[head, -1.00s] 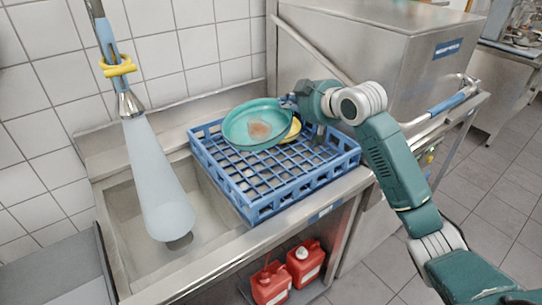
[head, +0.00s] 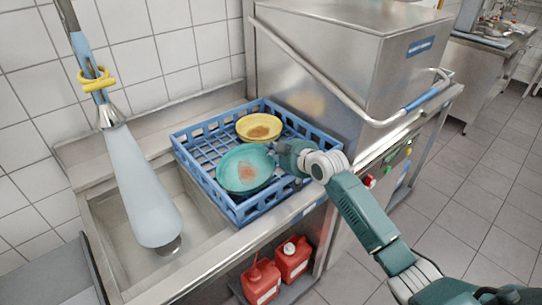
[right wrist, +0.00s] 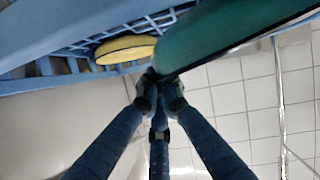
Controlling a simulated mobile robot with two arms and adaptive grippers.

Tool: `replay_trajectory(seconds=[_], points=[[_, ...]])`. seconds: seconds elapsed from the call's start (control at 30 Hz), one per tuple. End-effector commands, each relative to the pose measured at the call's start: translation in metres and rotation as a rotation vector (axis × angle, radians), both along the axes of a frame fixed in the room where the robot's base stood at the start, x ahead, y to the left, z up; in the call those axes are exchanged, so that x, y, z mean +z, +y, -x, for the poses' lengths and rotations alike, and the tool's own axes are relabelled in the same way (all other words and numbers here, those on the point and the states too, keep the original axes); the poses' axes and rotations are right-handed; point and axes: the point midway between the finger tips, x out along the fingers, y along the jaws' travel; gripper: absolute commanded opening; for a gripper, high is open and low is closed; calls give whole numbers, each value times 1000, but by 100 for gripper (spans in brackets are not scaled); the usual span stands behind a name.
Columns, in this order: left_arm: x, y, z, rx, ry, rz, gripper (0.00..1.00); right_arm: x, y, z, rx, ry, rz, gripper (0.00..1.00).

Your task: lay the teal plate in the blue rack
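The teal plate (head: 232,178) has a brown stain in its middle and shows over the front part of the blue rack (head: 247,213). My right gripper (head: 278,158) is shut on its right rim. In the right wrist view the fingers (right wrist: 160,84) meet at the edge of the teal plate (right wrist: 225,38), with the rack (right wrist: 50,28) beside it. I cannot tell whether the plate touches the rack. A yellow plate (head: 259,120), also stained, lies in the back of the rack and shows in the wrist view (right wrist: 125,49). My left gripper is not in view.
A sink (head: 125,220) and a hanging spray hose (head: 145,195) are left of the rack. A steel dishwasher (head: 345,50) with a bar handle (head: 380,121) stands behind and to the right. Red canisters (head: 262,282) stand below. The rack's left part is bare.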

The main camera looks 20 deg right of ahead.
Motion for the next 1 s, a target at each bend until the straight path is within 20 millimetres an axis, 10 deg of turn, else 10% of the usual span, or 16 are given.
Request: replay_trajectory(seconds=[0.6,0.7,1.0], points=[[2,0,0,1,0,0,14,-35,0,0,1,0,0,0],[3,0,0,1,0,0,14,-35,0,0,0,2,0,22],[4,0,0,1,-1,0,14,-33,0,0,1,1,0,23]])
